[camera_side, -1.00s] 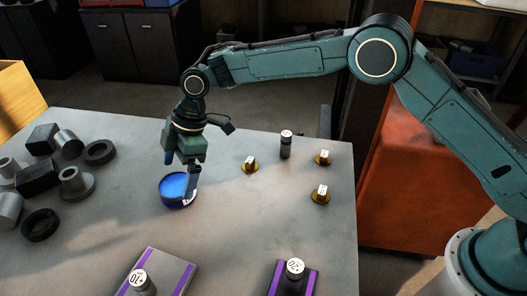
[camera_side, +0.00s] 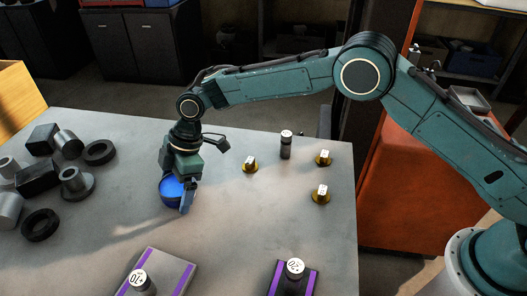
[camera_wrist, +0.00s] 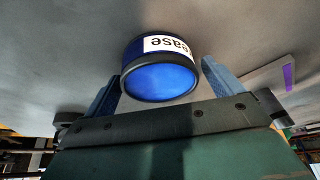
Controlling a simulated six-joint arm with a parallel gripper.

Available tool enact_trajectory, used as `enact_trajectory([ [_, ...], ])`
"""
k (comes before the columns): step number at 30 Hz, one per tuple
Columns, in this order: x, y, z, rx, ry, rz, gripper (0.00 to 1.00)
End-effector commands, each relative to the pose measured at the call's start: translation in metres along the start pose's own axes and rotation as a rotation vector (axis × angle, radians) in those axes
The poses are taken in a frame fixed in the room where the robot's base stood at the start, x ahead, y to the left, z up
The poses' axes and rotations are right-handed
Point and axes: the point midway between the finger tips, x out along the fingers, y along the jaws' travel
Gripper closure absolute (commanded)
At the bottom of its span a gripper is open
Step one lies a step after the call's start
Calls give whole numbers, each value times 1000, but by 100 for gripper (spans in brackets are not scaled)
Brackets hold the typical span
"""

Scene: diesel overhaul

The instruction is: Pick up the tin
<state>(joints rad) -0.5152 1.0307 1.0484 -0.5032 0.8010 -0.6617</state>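The tin (camera_side: 169,192) is a short round blue can standing on the grey table. In the wrist view the tin (camera_wrist: 160,80) shows its blue lid, a dark rim and a white label reading "ease", upside down. My gripper (camera_side: 178,192) is low over the tin, with one finger down on its right side in the side view; the other finger is mostly hidden. In the wrist view my gripper (camera_wrist: 161,72) has its fingers on both sides of the tin. A gap shows at the right finger, and the left finger is very near the tin.
Several dark and grey metal parts (camera_side: 40,178) lie at the table's left. Small brass pieces (camera_side: 320,194) and a dark numbered cylinder (camera_side: 286,146) stand to the right. Two purple-striped plates (camera_side: 170,270) with numbered weights are at the front. The table around the tin is clear.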

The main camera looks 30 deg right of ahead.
Motion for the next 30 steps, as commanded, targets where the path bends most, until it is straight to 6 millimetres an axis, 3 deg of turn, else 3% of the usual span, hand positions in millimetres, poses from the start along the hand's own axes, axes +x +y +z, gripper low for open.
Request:
enact_trajectory([
  [1,0,0,0,0,0,0,18],
  [8,0,0,0,0,0,0,62],
  [20,-7,1,-4,-1,3,4,62],
  [30,-46,1,-19,-2,4,5,62],
])
